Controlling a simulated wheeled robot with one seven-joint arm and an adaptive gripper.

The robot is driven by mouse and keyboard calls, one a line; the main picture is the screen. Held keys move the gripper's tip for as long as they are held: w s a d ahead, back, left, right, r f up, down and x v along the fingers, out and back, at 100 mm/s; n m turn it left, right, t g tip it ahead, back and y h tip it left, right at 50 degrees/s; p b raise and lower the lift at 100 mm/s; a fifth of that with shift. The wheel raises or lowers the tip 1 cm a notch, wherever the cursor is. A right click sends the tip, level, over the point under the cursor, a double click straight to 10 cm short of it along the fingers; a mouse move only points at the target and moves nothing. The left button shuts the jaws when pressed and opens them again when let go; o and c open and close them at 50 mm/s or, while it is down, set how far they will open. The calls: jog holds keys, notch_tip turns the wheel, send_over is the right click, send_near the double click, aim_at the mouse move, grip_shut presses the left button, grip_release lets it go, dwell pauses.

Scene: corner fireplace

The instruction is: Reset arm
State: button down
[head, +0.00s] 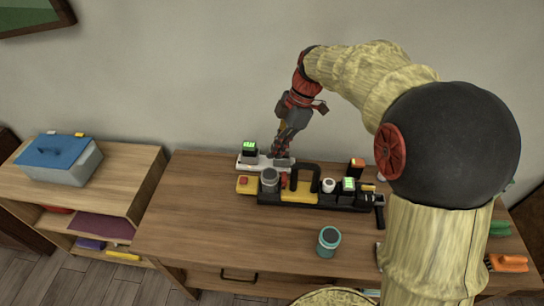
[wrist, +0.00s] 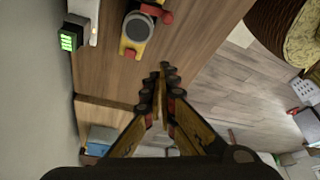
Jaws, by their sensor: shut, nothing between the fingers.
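My gripper (head: 282,156) points down over the back of the wooden table (head: 200,225), by the left part of a black and yellow holder (head: 262,196) in the head view. In the wrist view its fingers (wrist: 163,75) come together at the tips with nothing between them. My arm arches from the right side of the head view up and over to the left. Whether the fingertips touch anything below cannot be told.
A black charger with a green display (head: 249,149) stands on a light strip at the back. A grey round-topped item (head: 269,177) and a teal cup (head: 329,238) are near. A blue-lidded box (head: 58,158) sits on the left shelf. The table's front left is clear.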

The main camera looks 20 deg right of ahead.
jog(key=shift+d+r, duration=0.1)
jog(key=shift+r, duration=0.2)
dwell(0.4)
jog(key=s+d+f+m+h, duration=0.1)
jog(key=s+d+m+h, duration=0.15)
jog(key=s+m, duration=0.95)
jog(key=s+a+r+m+t, duration=0.2)
jog(key=s+r, duration=0.1)
jog(key=s, duration=0.2)
jog(key=s+a+r+m+t+h, duration=0.1)
jog(key=s+a+r+m+t, duration=0.2)
jog(key=s, duration=0.2)
jog(key=shift+r+m, duration=0.3)
jog(key=shift+r, duration=0.1)
